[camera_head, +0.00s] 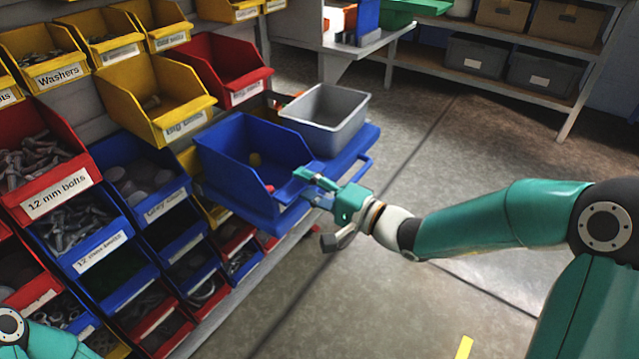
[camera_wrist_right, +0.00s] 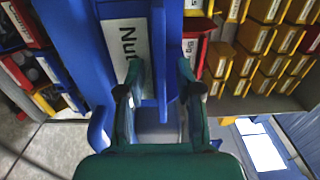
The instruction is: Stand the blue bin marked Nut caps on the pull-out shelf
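The blue bin marked Nut caps (camera_head: 235,150) is upright on the blue pull-out shelf (camera_head: 350,150), left of a grey bin. A small yellow thing shows inside it. Its white label, reading "Nut" (camera_wrist_right: 128,45), shows in the right wrist view. My right gripper (camera_head: 305,180) is at the bin's front right side. In the wrist view its fingers (camera_wrist_right: 165,75) are spread, with a thin blue edge between them and a gap beside it. The gripper looks open. My left gripper is out of view; only part of its arm shows at the bottom left.
The grey bin (camera_head: 325,118) occupies the shelf's far right side. A sloped rack of yellow, red and blue bins (camera_head: 70,195) stands close on the left. The floor (camera_head: 400,120) right of the shelf is clear. Dark crates (camera_head: 475,57) stand on shelving behind.

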